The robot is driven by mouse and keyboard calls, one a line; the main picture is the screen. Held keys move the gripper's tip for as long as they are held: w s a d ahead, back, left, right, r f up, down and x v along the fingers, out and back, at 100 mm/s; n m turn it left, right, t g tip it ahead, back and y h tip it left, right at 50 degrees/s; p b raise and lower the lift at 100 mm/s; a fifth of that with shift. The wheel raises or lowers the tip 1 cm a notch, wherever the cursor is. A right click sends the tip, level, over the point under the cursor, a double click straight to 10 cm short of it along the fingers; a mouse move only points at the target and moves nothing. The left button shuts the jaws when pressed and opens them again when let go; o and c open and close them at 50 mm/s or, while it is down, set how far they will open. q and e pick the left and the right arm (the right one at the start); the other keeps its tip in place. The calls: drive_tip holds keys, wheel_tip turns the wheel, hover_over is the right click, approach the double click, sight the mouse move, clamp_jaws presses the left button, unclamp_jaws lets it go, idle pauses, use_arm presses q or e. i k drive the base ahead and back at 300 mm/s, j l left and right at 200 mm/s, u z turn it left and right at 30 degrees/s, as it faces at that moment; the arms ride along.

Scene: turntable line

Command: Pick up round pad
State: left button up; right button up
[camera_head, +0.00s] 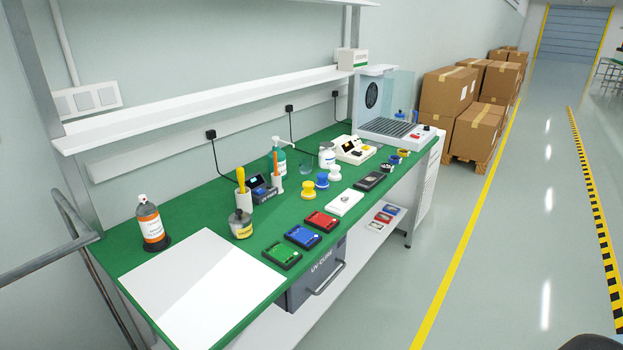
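No thing stands out for certain as the round pad. Small round knob-like pieces stand mid-bench: a yellow one (309,191), a blue one (322,181) and a white one (335,173). Neither of my grippers is in view.
A white sheet (200,285) covers the bench's near end. Green (282,255), blue (303,237) and red (321,221) trays line the front edge. A shelf (200,108) overhangs the back. Cartons (476,131) stand beyond; the floor at right (520,240) is clear.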

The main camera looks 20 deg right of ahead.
sight(322, 184)
drive_tip(key=i+l+u, duration=0.15)
drive_tip(key=l, duration=0.45)
drive_tip(key=l+u, duration=0.15)
drive_tip(key=l, duration=0.5)
drive_tip(key=i+l+u, duration=0.15)
drive_tip(key=l, duration=0.45)
drive_tip(key=i+l, duration=0.1)
drive_tip(key=l, duration=2.15)
drive_tip(key=i+l+u, duration=0.1)
drive_tip(key=l, duration=1)
